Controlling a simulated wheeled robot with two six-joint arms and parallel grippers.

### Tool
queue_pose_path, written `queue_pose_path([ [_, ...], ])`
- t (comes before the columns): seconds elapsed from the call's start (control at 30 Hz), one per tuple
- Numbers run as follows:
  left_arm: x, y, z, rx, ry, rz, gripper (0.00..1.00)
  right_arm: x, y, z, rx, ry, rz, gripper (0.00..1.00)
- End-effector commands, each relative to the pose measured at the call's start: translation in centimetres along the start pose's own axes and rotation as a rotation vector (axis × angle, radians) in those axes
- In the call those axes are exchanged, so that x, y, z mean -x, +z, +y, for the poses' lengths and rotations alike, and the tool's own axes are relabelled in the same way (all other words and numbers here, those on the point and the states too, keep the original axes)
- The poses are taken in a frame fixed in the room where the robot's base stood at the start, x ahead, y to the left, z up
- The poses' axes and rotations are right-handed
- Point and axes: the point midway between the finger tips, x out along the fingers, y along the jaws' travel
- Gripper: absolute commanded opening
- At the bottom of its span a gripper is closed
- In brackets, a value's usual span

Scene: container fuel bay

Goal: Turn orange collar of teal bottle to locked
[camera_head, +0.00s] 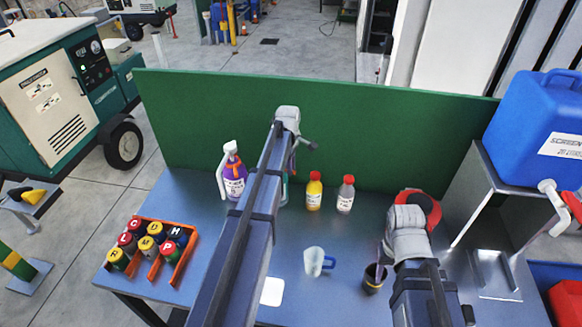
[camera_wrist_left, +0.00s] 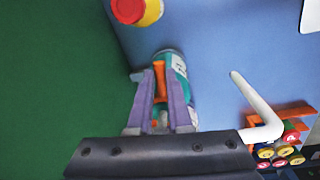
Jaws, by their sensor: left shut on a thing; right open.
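The teal bottle (camera_wrist_left: 180,66) shows in the left wrist view with a white label and an orange collar (camera_wrist_left: 160,80). In the head view it is mostly hidden behind my left arm, with a teal sliver (camera_head: 285,190) showing. My left gripper (camera_wrist_left: 159,92) is shut on the orange collar, one finger on each side. In the head view my left gripper (camera_head: 293,158) is above the bench near the green back panel. I cannot read the collar's lock position. My right gripper (camera_head: 404,216) is open at the right of the bench, its fingertips hard to make out.
A purple spray bottle (camera_head: 235,178) stands left of my left arm. A yellow bottle (camera_head: 314,193) and a grey red-capped bottle (camera_head: 346,196) stand to its right. A clear cup (camera_head: 314,262), a dark pot (camera_head: 374,279) and an orange rack (camera_head: 179,268) of cans are nearer. A red ring-like thing (camera_head: 431,207) is beside my right gripper.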

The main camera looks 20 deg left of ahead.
Motion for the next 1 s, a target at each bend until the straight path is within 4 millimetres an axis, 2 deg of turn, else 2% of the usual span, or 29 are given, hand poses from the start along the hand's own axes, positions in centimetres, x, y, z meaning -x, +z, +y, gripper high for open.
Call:
queue_pose_path([
  [0.17, 0.0, -0.1, -0.5, -0.054, 0.000, -0.005, 0.00, 0.0, 0.0, 0.0, 0.000, 0.000, 0.000, 0.50],
  [0.7, 0.3, -0.8, -2.7, -0.436, 0.000, -0.043, 0.00, 0.0, 0.0, 0.0, 0.000, 0.000, 0.000, 0.50],
  [1.0, 0.3, -1.2, -3.4, -0.577, 0.000, -0.059, 0.00, 0.0, 0.0, 0.0, 0.000, 0.000, 0.000, 0.50],
])
